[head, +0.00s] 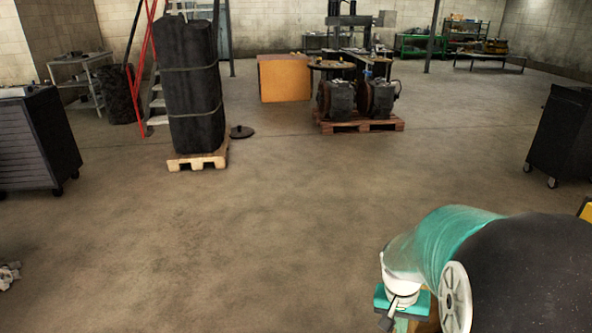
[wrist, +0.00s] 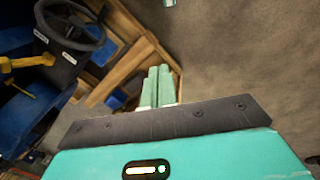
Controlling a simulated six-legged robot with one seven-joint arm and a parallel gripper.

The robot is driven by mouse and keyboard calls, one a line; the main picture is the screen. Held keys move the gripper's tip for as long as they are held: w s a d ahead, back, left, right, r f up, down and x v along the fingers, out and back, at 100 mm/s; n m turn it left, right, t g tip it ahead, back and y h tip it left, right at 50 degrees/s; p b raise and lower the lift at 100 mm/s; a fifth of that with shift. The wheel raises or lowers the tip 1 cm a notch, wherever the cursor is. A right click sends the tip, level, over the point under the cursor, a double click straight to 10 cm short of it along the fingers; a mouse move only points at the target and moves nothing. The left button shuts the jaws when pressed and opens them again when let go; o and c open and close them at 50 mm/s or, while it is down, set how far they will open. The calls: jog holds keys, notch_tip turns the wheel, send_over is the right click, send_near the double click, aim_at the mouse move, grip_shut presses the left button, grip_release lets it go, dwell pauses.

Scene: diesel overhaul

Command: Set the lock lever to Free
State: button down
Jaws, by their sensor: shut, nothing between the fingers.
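I cannot make out a lever clearly marked as the lock lever in either view. In the wrist view, a black handwheel (wrist: 45,12) sits at the top left on a blue machine (wrist: 15,115). A yellow bar (wrist: 28,62) sticks out at the left edge below it; I cannot tell whether it is the lever. My gripper (wrist: 158,72) is shut and empty, its two pale green fingers side by side, to the right of the handwheel and apart from it. The word Free is not readable anywhere.
Wooden framing (wrist: 125,62) lies beside the machine, close to my fingers. In the head view, a pallet with a dark wrapped stack (head: 193,90), an orange box (head: 284,78) and dark cabinets (head: 35,140) stand around a wide, clear concrete floor (head: 250,235).

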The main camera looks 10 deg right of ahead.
jog(key=s+a+r+n+t+y, duration=0.1)
jog(key=s+a+r+n+t, duration=0.1)
jog(key=a+r, duration=0.7)
jog(key=s+a+r+n+t+y, duration=0.1)
jog(key=a+r+n+t, duration=0.3)
jog(key=a+r, duration=0.5)
jog(key=shift+s+n+t, duration=0.3)
jog(key=shift+s+n, duration=0.3)
jog(key=shift+s, duration=0.3)
